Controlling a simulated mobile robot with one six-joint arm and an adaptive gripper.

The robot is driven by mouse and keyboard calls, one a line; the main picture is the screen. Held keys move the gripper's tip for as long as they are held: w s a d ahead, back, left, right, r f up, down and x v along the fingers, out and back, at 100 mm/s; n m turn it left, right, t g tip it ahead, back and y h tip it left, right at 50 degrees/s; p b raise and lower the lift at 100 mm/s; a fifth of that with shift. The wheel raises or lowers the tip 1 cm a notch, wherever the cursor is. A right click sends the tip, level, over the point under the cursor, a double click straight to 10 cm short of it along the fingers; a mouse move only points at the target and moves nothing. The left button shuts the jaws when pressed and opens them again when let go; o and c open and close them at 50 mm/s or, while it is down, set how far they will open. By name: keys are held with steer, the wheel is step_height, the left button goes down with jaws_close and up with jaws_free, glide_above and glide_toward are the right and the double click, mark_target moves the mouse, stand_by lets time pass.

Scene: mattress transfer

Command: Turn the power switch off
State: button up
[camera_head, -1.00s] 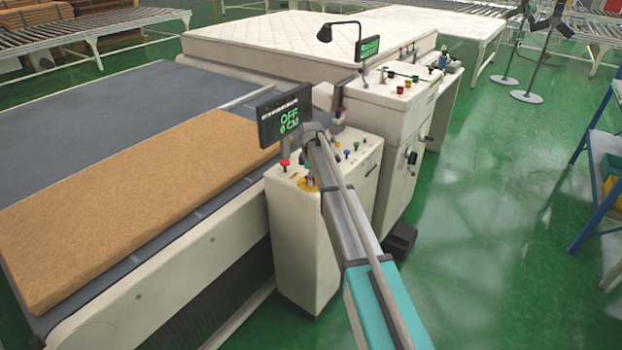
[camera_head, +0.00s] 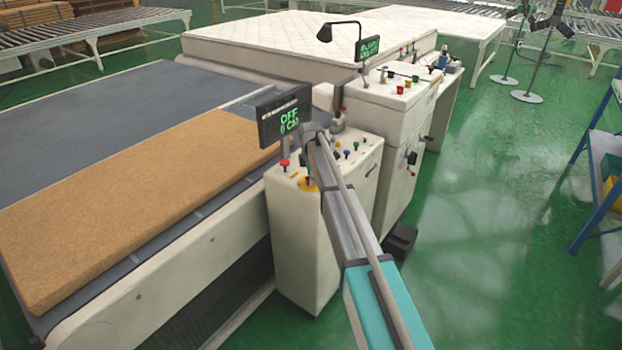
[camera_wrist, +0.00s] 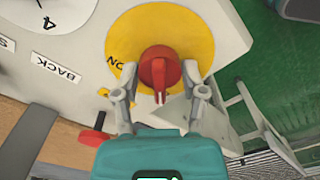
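The power switch is a red rotary knob (camera_wrist: 158,70) on a round yellow plate (camera_wrist: 195,30), with "ON" lettering partly visible. My gripper (camera_wrist: 161,97) is open in the wrist view, one grey finger on each side of the knob with gaps between. The knob's narrow pointer end points down toward my gripper's palm. In the head view, my arm reaches to the white control cabinet (camera_head: 300,245), and the yellow plate (camera_head: 306,185) shows at its top. The display (camera_head: 284,116) above the cabinet reads "OFF" and a "0 CM" line.
A red button (camera_head: 284,163) and several coloured buttons sit on the cabinet top near my arm. A brown mat (camera_head: 130,200) lies on the grey conveyor at left. A second control cabinet (camera_head: 400,115) stands behind.

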steer(key=o, duration=0.4)
steer(key=shift+m, duration=0.4)
steer(key=m, duration=1.1)
steer(key=shift+m, duration=0.3)
steer(key=m, duration=0.5)
steer(key=shift+m, duration=0.3)
step_height(320, 180, up, 14)
steer(key=p, duration=1.4)
steer(key=s+d+f+b, duration=0.3)
steer(key=s+f+b, duration=0.1)
steer(key=s, duration=0.6)
steer(key=s+d+f+b, duration=0.3)
steer(key=s+f+b, duration=0.1)
steer(key=s, duration=0.7)
steer(key=s+d+f+m+b, duration=0.1)
steer(key=s+d+f+b, duration=0.2)
steer(key=s, duration=0.8)
steer(key=shift+d+f+b, duration=0.4)
steer(key=shift+f+b, duration=0.3)
